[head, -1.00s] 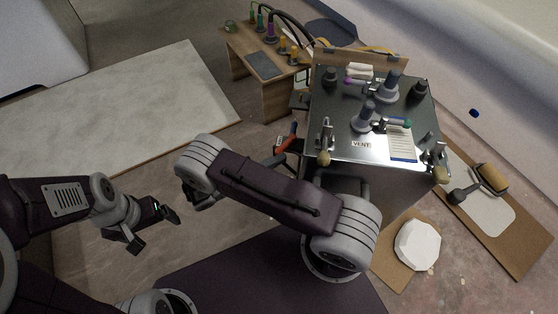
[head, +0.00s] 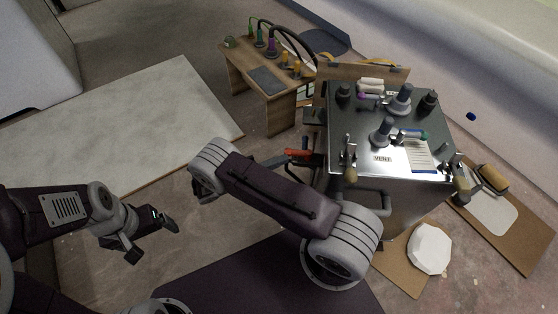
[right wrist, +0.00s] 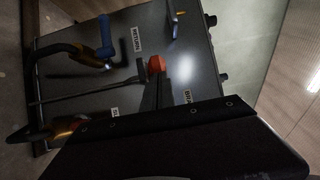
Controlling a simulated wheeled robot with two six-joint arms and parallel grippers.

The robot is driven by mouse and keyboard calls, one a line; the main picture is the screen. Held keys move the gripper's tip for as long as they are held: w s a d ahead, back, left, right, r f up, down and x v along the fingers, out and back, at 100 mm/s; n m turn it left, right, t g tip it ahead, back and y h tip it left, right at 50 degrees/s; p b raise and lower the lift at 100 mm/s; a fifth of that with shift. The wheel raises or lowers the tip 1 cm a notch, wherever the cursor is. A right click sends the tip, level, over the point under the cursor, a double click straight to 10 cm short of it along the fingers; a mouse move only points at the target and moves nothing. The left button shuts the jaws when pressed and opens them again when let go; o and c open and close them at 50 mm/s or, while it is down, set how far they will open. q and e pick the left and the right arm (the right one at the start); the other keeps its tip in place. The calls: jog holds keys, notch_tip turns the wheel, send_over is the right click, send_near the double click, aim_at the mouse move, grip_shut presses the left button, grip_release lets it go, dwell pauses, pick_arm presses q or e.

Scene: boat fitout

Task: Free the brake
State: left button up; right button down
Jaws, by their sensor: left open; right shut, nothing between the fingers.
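The metal-topped cart (head: 390,150) stands right of centre in the head view. A red-ended lever (head: 297,153) shows at its left side; in the right wrist view its red end (right wrist: 155,65) stands out from the dark panel (right wrist: 205,70), close to a label starting "BR". I take it to be the brake. My right gripper (head: 314,161) is shut and empty at the cart's left side, right by the lever; whether they touch I cannot tell. A dark part of it fills the lower wrist view. My left gripper (head: 152,238) is open and empty over the floor, at left.
On the panel are a blue handle (right wrist: 105,35) and a yellow fitting (right wrist: 75,50). Boards with a roller (head: 493,179) and a white container (head: 430,248) lie at right.

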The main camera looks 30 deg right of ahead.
pick_arm(q)
jog(key=shift+w+f, duration=0.1)
jog(key=shift+w, duration=0.3)
pick_arm(e)
jog(key=shift+w+d, duration=0.2)
jog(key=shift+w, duration=0.65)
